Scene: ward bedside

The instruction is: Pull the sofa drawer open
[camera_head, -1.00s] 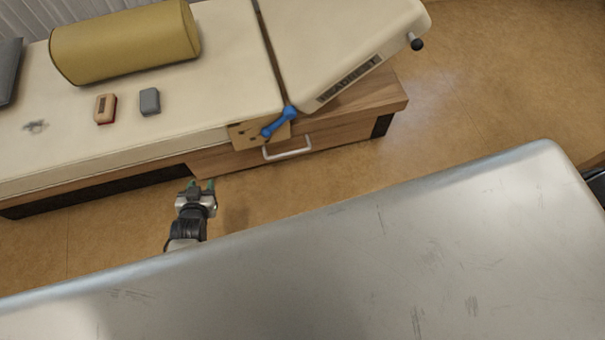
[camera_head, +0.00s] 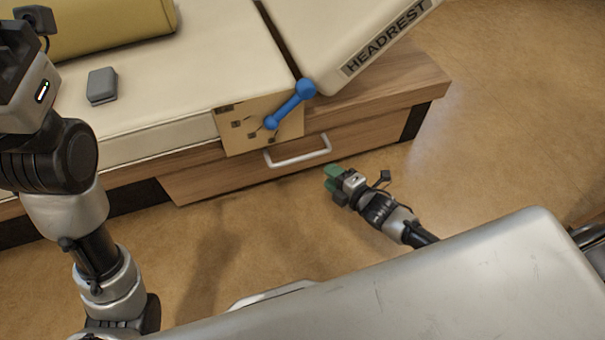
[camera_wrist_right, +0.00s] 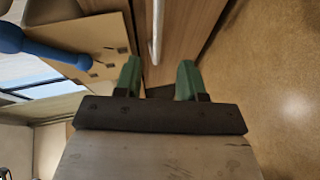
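The sofa drawer (camera_head: 225,176) is a wooden front low in the sofa's side, below the headrest end. It looks shut. Its pale bar handle (camera_head: 298,152) is near the middle of the front. My right gripper (camera_head: 332,179) is in front of the drawer, right of and a little below the handle in the head view. Its green fingers are apart and empty. In the right wrist view, the handle (camera_wrist_right: 155,32) lies ahead of the gap between the fingers (camera_wrist_right: 158,80), apart from them. My left arm stands large at the left; its fingers are not visible.
A blue lever (camera_head: 290,104) sits on a tan plate (camera_head: 232,137) just above the handle. The raised headrest (camera_head: 370,35), grey box (camera_head: 102,85) and yellow bolster (camera_head: 110,28) are on the sofa. Bare floor (camera_head: 480,140) lies to the right.

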